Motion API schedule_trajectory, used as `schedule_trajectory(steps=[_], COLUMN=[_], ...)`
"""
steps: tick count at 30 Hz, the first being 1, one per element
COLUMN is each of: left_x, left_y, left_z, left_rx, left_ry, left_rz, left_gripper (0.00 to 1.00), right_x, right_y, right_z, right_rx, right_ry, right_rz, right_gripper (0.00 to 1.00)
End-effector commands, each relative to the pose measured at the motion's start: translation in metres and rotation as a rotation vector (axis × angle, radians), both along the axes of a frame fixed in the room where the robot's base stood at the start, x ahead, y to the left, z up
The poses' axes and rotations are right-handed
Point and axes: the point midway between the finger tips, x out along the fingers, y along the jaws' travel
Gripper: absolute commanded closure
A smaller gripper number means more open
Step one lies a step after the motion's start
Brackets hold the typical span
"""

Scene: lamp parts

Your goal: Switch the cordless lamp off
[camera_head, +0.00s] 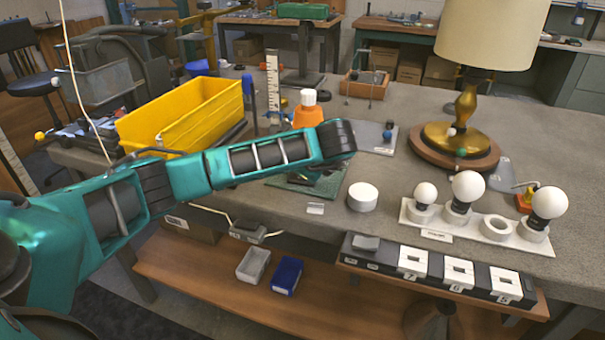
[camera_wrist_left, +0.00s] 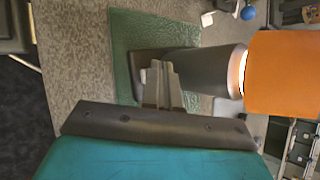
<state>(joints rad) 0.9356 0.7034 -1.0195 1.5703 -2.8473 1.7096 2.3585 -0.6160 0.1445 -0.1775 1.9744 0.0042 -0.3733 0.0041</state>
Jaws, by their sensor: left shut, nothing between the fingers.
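An orange-bodied lamp with a white top (camera_head: 308,110) stands behind my left forearm on a green mat (camera_head: 297,186), its lower part hidden. In the left wrist view its orange part (camera_wrist_left: 285,74), a bright white ring, a dark grey tapered stem (camera_wrist_left: 200,70) and a dark foot show. My left gripper (camera_wrist_left: 158,74) is shut and empty, its fingertips in front of the lamp's dark foot. I cannot tell whether they touch it. In the head view my forearm hides the left gripper. My right gripper is not in view.
A yellow bin (camera_head: 185,112) stands to the left. A brass lamp (camera_head: 464,105) with a cream shade stands back right. A white round disc (camera_head: 362,197), a white holder (camera_head: 480,228) with several bulbs and a switch strip (camera_head: 440,268) lie along the front right.

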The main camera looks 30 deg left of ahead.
Motion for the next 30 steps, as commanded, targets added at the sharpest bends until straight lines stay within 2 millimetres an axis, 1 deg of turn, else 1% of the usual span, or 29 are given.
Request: schedule_trajectory(steps=[12, 16, 26, 30], left_x=[0.000, 0.000, 0.000, 0.000], left_y=[0.000, 0.000, 0.000, 0.000], left_z=[-0.004, -0.003, 0.010, 0.011], left_rx=[0.000, -0.001, -0.001, 0.000], left_ry=[0.000, 0.000, -0.001, 0.000], left_rz=[0.000, -0.001, 0.000, 0.000], left_gripper=[1.00, 1.00, 1.00, 1.00], right_x=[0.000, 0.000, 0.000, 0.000], right_y=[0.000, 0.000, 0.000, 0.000], right_z=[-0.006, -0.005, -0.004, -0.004], right_rx=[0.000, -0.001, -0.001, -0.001], right_ry=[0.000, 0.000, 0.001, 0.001], right_rz=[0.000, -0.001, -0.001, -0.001], right_gripper=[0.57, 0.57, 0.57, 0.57])
